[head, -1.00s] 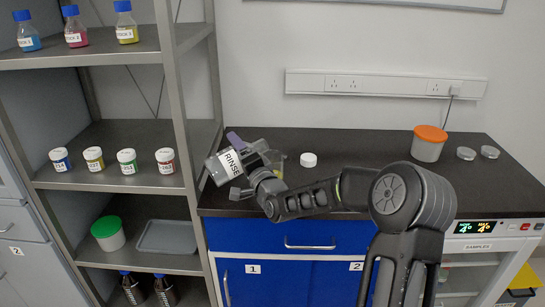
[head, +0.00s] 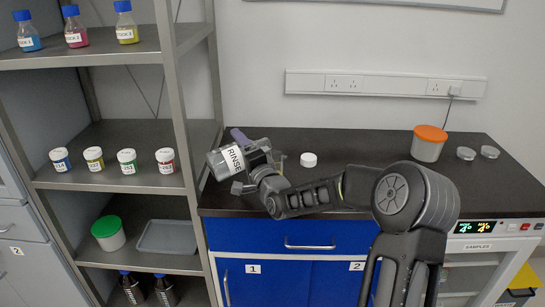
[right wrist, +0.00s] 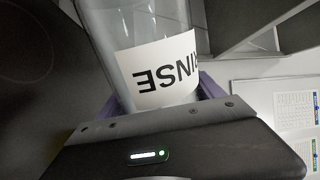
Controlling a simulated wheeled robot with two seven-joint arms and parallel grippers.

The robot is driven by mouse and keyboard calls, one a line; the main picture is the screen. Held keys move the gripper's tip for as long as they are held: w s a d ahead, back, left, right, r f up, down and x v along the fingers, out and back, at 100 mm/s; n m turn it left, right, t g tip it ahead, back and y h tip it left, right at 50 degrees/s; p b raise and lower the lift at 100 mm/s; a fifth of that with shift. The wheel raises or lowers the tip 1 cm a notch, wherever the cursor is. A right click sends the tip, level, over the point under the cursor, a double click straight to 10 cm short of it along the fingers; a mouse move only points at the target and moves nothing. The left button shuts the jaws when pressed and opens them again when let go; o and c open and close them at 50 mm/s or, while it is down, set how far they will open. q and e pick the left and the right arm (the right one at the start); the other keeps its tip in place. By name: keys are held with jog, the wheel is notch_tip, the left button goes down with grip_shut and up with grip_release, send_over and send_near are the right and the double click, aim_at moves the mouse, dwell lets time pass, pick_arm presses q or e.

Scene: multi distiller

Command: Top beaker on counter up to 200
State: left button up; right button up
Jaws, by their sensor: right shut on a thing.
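My right gripper (head: 246,160) is shut on a clear bottle labelled RINSE (head: 216,165), held tilted on its side above the left end of the dark counter. The bottle also shows in the right wrist view (right wrist: 112,35), its label upside down between the purple fingers. A small clear vessel with a yellowish tint, likely the beaker (head: 280,158), stands on the counter just right of the gripper, mostly hidden behind it. Its marks and liquid level cannot be read. A white cap (head: 308,159) lies to its right. My left gripper is not in view.
A metal shelf (head: 176,110) with bottles and labelled jars stands close on the left. An orange-lidded tub (head: 428,147) and two small clear dishes (head: 467,153) sit at the counter's right. The middle of the counter (head: 360,145) is free behind my right arm.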

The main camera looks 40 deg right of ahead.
jog(key=shift+d+r+m, duration=0.1)
jog(key=shift+r+m, duration=0.65)
jog(key=shift+m, duration=0.15)
dwell(2.5)
jog(key=f+n, duration=0.1)
jog(key=a+n, duration=0.1)
jog(key=f+n, duration=0.1)
jog(key=shift+a+f+n, duration=0.25)
jog(key=shift+f+n, duration=0.05)
jog(key=shift+w+d+f+n+b, duration=0.25)
jog(key=shift+n+b, duration=0.25)
jog(key=shift+b, duration=0.55)
jog(key=shift+s+r+p, duration=0.2)
jog(key=shift+r+p, duration=0.1)
jog(key=shift+p, duration=0.05)
jog(key=shift+f, duration=0.1)
